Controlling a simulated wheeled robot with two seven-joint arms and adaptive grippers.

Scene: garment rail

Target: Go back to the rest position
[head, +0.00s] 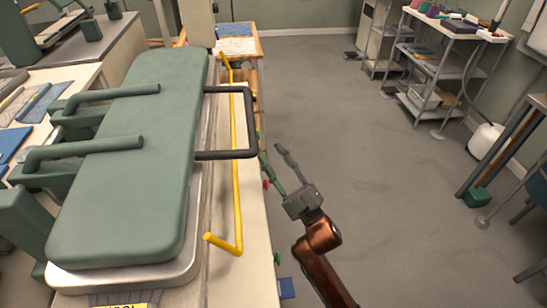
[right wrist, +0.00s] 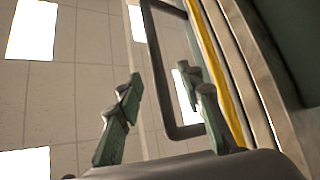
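My right gripper (head: 279,168) is in the middle of the head view, over the floor just right of the counter edge. Its two fingers are spread apart with nothing between them. In the right wrist view the fingers (right wrist: 160,105) also stand apart. The black handle (head: 252,122) of the green press (head: 137,155) is just left of the gripper; I see a gap between them in the head view. The handle also shows behind the fingers in the right wrist view (right wrist: 153,50). My left gripper is not in view.
A yellow bar (head: 236,165) runs along the press's right side. The counter (head: 260,258) holds the press. Open grey floor (head: 345,120) lies to the right. A shelf cart (head: 440,62) stands at the back right, and a table leg (head: 500,150) is at the far right.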

